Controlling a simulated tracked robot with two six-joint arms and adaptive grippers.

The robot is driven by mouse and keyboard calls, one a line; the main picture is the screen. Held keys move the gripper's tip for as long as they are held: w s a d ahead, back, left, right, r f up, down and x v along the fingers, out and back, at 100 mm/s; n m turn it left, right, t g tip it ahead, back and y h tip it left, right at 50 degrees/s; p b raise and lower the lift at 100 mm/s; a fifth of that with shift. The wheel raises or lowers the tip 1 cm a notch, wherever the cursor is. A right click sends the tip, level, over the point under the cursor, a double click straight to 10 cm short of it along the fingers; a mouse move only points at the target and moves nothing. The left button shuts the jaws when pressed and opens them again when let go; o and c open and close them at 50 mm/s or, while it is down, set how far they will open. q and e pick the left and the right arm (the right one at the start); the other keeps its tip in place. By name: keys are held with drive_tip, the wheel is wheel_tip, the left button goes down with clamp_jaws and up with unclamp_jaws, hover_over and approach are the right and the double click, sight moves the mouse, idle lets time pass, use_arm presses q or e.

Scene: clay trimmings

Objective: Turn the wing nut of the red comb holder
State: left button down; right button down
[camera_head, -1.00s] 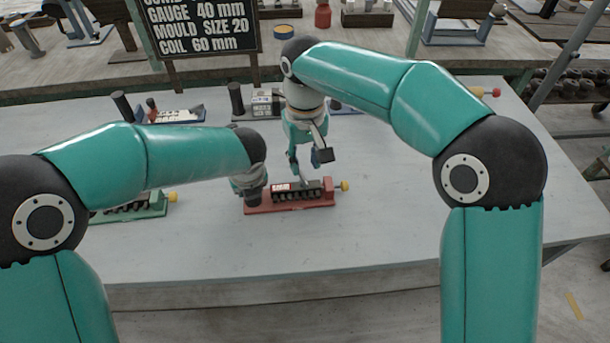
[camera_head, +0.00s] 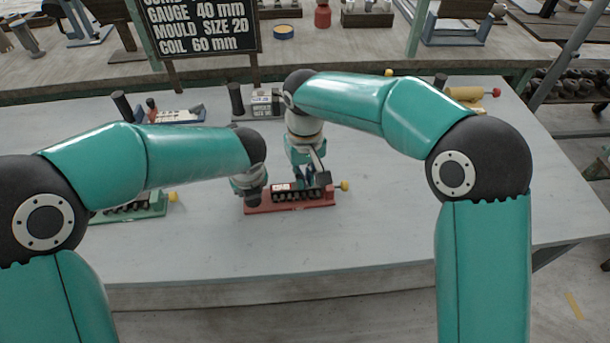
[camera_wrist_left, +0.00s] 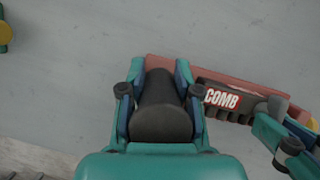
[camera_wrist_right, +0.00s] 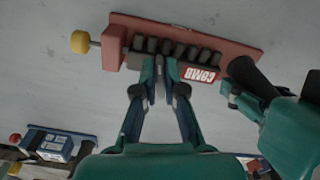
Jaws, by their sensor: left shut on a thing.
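The red comb holder (camera_head: 290,208) lies on the grey table, with a row of black blocks and a white-and-red COMB label (camera_wrist_left: 221,99). A yellow knob (camera_head: 345,186) sticks out at its end and also shows in the right wrist view (camera_wrist_right: 80,42). My left gripper (camera_wrist_left: 160,85) is shut around the black upright post (camera_wrist_left: 160,110) at the holder's other end. My right gripper (camera_wrist_right: 160,68) points down at the row of blocks, its fingertips close together beside them.
A green holder (camera_head: 155,206) stands to the left, partly behind my left arm. A blue holder (camera_head: 180,116) and a grey one (camera_head: 262,103) stand farther back, below the black sign (camera_head: 200,27). The table front is clear.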

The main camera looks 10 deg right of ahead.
drive_tip(key=shift+n, duration=0.4)
drive_tip(key=n, duration=0.4)
drive_tip(key=shift+w+d+n, duration=0.1)
drive_tip(key=shift+d+n, duration=0.15)
drive_tip(key=shift+n, duration=0.05)
drive_tip(key=n, duration=0.5)
drive_tip(key=shift+w+d, duration=0.1)
drive_tip(key=shift+w, duration=0.1)
drive_tip(key=n, duration=0.5)
drive_tip(key=shift+w+n, duration=0.25)
drive_tip(key=shift+n, duration=0.15)
drive_tip(key=n, duration=0.5)
drive_tip(key=shift+w+n, duration=0.2)
drive_tip(key=shift+n, duration=0.2)
drive_tip(key=c, duration=1.3)
unclamp_jaws()
drive_tip(key=shift+o, duration=0.2)
